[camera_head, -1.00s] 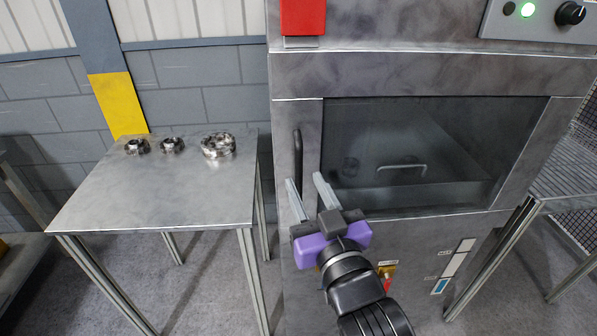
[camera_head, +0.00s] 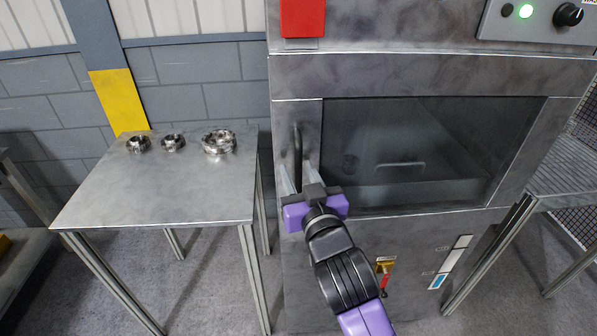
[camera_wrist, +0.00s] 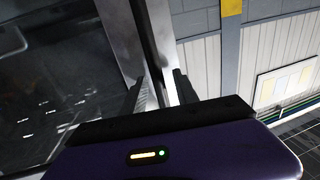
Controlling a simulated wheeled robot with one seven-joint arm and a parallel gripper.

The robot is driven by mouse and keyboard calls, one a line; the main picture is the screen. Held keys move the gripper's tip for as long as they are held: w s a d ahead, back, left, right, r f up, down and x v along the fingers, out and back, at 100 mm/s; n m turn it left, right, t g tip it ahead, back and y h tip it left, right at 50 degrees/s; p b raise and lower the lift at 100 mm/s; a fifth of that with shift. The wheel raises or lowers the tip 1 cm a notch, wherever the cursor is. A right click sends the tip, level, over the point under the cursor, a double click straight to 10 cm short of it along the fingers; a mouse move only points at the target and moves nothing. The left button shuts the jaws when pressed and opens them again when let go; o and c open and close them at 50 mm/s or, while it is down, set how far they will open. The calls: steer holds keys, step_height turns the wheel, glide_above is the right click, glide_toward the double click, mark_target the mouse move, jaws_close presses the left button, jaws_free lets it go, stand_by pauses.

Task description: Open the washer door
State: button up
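The washer door (camera_head: 430,135) is shut in the head view, a dark glass pane in a grey metal frame. Its vertical dark handle (camera_head: 298,145) is on the left side of the frame. My gripper (camera_head: 296,172) is at the handle's lower part, with one finger on each side of it. The fingers are apart, and I cannot tell whether either touches the handle. The handle's lower end is partly hidden by my gripper.
A metal table (camera_head: 150,205) with several shiny ring-shaped parts (camera_head: 219,142) stands left of the washer. Another table (camera_head: 565,175) stands at the right. A control panel (camera_head: 540,20) with a lit green light is at the washer's top right.

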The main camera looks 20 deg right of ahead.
jaws_close()
stand_by(1.4)
